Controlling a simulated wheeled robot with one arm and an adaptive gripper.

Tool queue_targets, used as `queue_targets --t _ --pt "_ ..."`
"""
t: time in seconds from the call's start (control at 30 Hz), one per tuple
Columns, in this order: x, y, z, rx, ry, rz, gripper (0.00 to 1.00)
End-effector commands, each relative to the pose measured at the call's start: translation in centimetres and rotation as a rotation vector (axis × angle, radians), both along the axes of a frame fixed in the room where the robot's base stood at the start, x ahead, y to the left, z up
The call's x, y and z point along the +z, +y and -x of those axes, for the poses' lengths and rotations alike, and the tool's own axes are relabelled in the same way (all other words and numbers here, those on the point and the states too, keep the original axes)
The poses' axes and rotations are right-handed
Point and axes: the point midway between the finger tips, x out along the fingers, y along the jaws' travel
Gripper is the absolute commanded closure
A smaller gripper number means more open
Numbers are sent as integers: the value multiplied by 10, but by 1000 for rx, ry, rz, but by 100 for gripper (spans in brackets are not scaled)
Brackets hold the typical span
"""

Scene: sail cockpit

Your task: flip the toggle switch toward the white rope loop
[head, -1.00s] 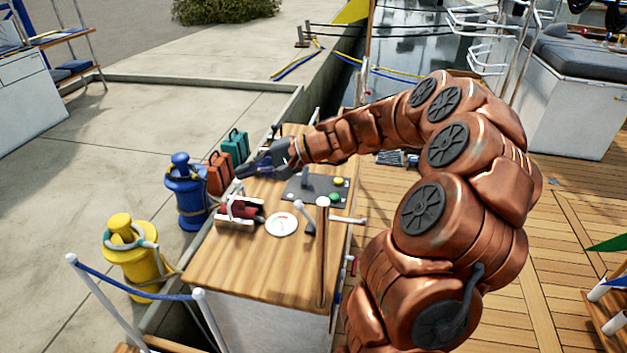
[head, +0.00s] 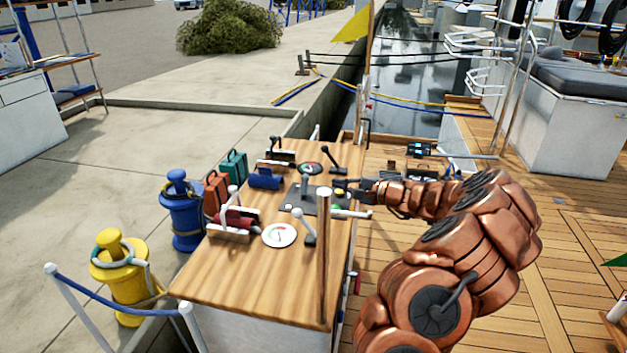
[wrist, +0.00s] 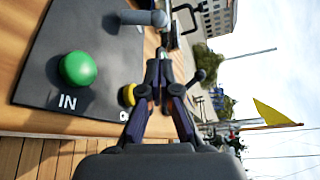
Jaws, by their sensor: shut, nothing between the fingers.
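A dark control panel (head: 296,207) lies on the wooden console top. A grey toggle lever (head: 304,185) stands up from it; the lever also shows at the top of the wrist view (wrist: 145,18). My gripper (head: 337,186) is shut and empty, at the panel's right edge by the yellow button (head: 339,194), to the right of the lever and apart from it. In the wrist view its fingertips (wrist: 159,68) meet, below the lever and right of the green button (wrist: 77,69). I cannot make out the white rope loop with certainty.
The console top (head: 235,277) also carries a white-faced gauge (head: 279,235), other levers, a red winch (head: 233,218) and a blue winch (head: 265,179). A wooden post (head: 323,258) rises at its right edge. Blue (head: 181,212) and yellow (head: 122,271) bollards stand left.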

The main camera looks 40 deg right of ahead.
Motion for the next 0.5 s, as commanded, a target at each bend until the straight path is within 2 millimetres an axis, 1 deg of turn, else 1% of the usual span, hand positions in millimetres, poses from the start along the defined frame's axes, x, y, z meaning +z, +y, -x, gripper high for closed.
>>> queue_targets --t 0.13,0.23,0.37,0.5 --pt "-1 1 -3 1 0 1 100" --pt "-3 4 -10 3 1 1 100" --pt "-7 10 -28 4 0 2 100" --pt "-12 17 -51 4 2 4 100"
